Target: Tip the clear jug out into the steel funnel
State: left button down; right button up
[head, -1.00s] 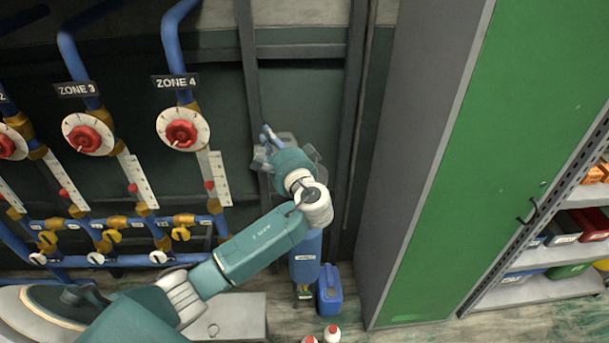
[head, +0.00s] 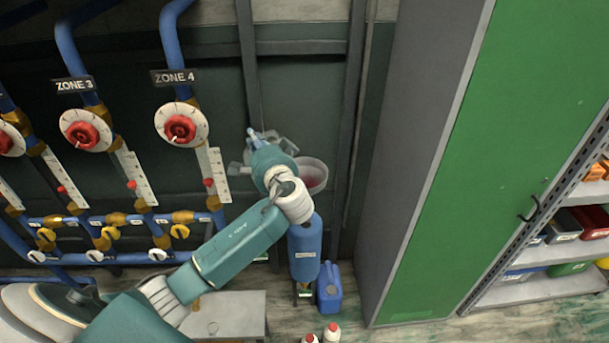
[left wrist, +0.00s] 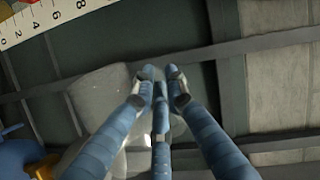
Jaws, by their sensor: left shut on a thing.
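My left gripper (head: 256,138) is shut on the clear jug, mostly hidden behind my wrist in the head view. Grey, see-through parts of the clear jug (head: 240,170) show beside my wrist. In the left wrist view, my blue-banded fingers (left wrist: 163,76) come together at the tips, with the pale jug (left wrist: 98,92) behind and left of them. The steel funnel (head: 318,164) is a round grey-rimmed bowl just right of my wrist, above a blue cylinder, with something reddish inside. The jug is left of the funnel. Its tilt and contents cannot be told.
The blue cylinder (head: 305,247) stands under the funnel, with a blue canister (head: 330,288) beside it. Red dials and pipes line the wall at left. A tall green-doored cabinet (head: 455,170) stands at right. A grey bench (head: 228,312) is below my arm.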

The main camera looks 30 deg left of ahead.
pick_arm(q)
jog(key=shift+s+a+r, duration=0.3)
jog(key=shift+a, duration=0.15)
jog(key=shift+s+a+f+n+h+b, duration=0.2)
jog(key=shift+a+f+n+h+b, duration=0.1)
jog(key=shift+f+n, duration=0.25)
jog(key=shift+s+a+f+n+h+b, duration=0.2)
jog(key=shift+a+f+n+b, duration=0.15)
jog(key=shift+n, duration=0.3)
jog(key=shift+s+a+f+n, duration=0.15)
jog(key=shift+a+n, duration=0.1)
jog(key=shift+n, duration=0.15)
notch_tip(320, 180, down, 2)
jog(key=n+h+b, duration=0.1)
jog(key=n, duration=0.1)
notch_tip(320, 180, up, 14)
jog(key=n+t+h+p, duration=0.1)
jog(key=n+h+p, duration=0.25)
jog(key=p, duration=0.95)
send_over(245, 151)
jog(key=s+a, duration=0.3)
jog(key=a, duration=0.2)
jog(key=shift+r+n+t+h, duration=0.3)
jog(key=shift+r+n, duration=0.35)
jog(key=shift+n, duration=0.5)
pick_arm(e)
notch_tip(245, 151, up, 12)
jog(key=shift+f, duration=0.2)
